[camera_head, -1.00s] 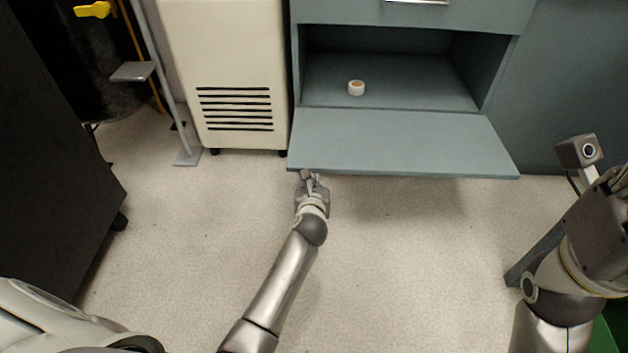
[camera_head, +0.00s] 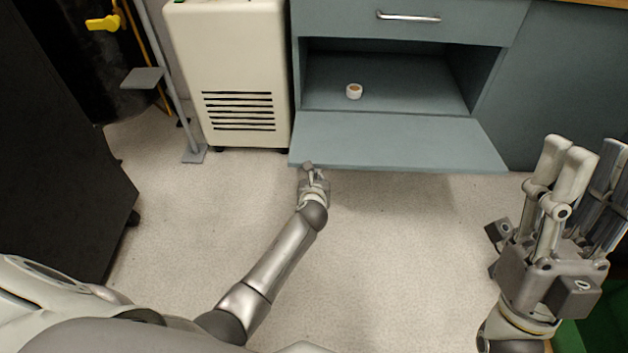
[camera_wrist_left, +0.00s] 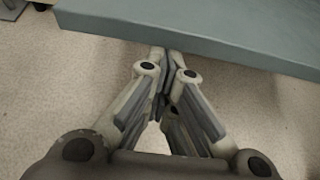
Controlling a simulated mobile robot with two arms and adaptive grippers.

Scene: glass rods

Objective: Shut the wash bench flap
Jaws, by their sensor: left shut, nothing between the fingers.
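The wash bench flap (camera_head: 400,140) is a grey-blue panel hinged at its back edge. It hangs open and nearly flat in front of the open compartment (camera_head: 390,80). My left gripper (camera_head: 308,167) is shut and empty at the flap's front edge, near its left corner. In the left wrist view its fingertips (camera_wrist_left: 170,62) reach the edge of the flap (camera_wrist_left: 220,28) and partly pass under it; whether they touch cannot be told. My right gripper (camera_head: 590,175) is raised at the right, its fingers pointing up and spread apart, away from the flap.
A closed drawer with a metal handle (camera_head: 408,17) is above. A cream vented unit (camera_head: 235,80) stands just left of the flap. A black cabinet (camera_head: 55,150) is at the left. The floor (camera_head: 400,250) in front is clear.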

